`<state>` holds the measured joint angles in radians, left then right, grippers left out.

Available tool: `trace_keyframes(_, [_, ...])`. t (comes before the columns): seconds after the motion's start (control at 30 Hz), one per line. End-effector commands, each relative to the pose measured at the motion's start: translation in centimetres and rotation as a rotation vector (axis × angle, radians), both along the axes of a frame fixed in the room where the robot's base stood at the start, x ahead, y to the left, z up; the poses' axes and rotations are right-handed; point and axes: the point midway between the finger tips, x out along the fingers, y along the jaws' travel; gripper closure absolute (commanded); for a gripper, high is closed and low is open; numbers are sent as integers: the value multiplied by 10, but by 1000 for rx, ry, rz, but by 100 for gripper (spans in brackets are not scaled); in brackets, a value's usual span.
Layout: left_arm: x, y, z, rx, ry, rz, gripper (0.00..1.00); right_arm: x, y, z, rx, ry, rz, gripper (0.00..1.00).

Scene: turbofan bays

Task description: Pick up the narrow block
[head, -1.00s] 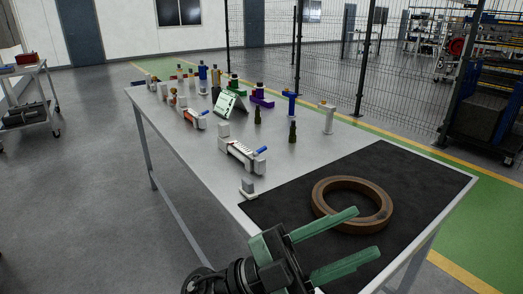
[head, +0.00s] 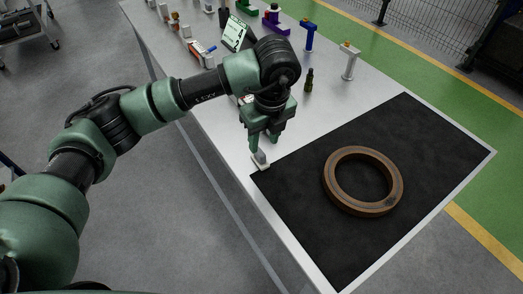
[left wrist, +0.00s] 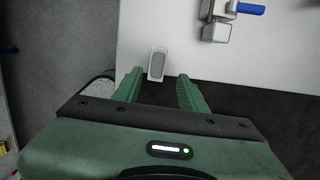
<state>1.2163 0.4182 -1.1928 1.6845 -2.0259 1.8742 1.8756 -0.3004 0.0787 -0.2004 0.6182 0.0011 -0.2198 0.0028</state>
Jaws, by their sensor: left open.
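The narrow block (head: 260,160), a small pale upright piece on a small base, stands on the grey table beside the black mat's left corner. In the left wrist view the narrow block (left wrist: 157,63) shows a grey top with a pale rim. My left gripper (head: 260,145) points down over the block and is open. In the left wrist view its two green fingers (left wrist: 160,73) lie either side of the block, with gaps showing. Whether the fingertips reach down past its top, I cannot tell. My right gripper is out of view.
A brown ring (head: 363,181) lies on the black mat (head: 300,220). A dark green bottle-like piece (head: 309,80), a white post (head: 349,60) and a blue stand (head: 309,36) stand behind. A blue-handled clamp (left wrist: 218,30) is close by. My arm hides part of the table.

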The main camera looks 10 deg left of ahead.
Motion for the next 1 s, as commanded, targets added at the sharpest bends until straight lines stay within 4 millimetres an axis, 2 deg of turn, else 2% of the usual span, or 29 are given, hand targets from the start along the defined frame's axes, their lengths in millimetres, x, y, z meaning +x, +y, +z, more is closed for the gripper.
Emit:
trace_keyframes(0.27, [2, 11, -34, -1, 5, 0, 58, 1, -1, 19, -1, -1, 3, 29])
trace_keyframes(0.4, [5, 12, -52, -3, 3, -1, 58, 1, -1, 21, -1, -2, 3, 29])
trace_keyframes(0.7, [6, 11, -58, -3, 0, -3, 58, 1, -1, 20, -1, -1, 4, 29])
trace_keyframes(0.8, [6, 11, -58, -4, 0, -3, 86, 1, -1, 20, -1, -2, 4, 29])
trace_keyframes(0.87, [6, 11, -58, -4, 0, -3, 100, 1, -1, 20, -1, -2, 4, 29])
trace_keyframes(1.0, [6, 11, -58, -4, 0, -3, 100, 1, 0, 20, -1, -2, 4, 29])
